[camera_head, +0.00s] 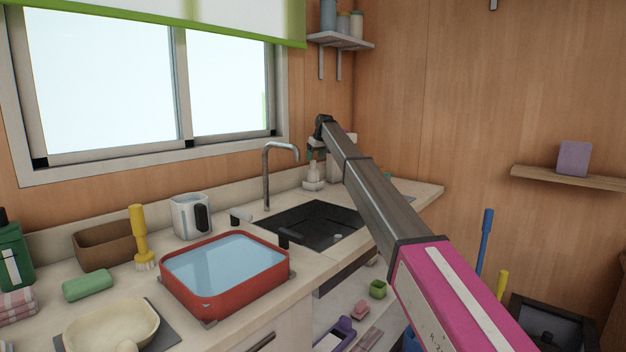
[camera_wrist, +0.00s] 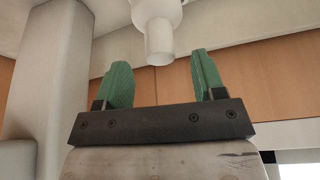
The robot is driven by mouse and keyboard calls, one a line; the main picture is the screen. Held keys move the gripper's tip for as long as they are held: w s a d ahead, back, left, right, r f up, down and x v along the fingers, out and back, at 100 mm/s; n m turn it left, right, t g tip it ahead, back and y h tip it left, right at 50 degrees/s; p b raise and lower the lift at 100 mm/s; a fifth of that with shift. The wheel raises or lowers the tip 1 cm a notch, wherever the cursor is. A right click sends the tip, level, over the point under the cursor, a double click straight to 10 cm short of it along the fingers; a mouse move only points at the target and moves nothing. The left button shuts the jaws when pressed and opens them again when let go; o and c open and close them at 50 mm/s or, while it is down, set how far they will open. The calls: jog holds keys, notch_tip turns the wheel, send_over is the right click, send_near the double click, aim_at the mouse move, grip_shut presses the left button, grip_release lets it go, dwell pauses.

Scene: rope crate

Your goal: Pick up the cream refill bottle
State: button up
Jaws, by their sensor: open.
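A cream bottle (camera_head: 313,176) with a narrow neck stands upright on the counter behind the sink, close to the back wall. My gripper (camera_head: 316,153) is at the bottle's top in the head view, partly hiding it. In the wrist view my gripper (camera_wrist: 160,82) has its two green fingers spread apart. The pale narrow neck of the cream bottle (camera_wrist: 159,45) shows in the gap between the fingertips, with clear space on both sides. I cannot tell whether this bottle is the refill bottle.
A pale upright post-like object (camera_wrist: 50,80) stands close beside my gripper in the wrist view. The dark sink (camera_head: 318,228) and its tap (camera_head: 267,175) are left of my arm. A red basin of water (camera_head: 210,302) sits further left. A small shelf (camera_head: 341,41) hangs above.

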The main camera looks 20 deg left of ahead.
aim_at(314, 161)
jog(key=shift+x, duration=2.65)
jog(key=shift+d, duration=0.1)
grip_shut()
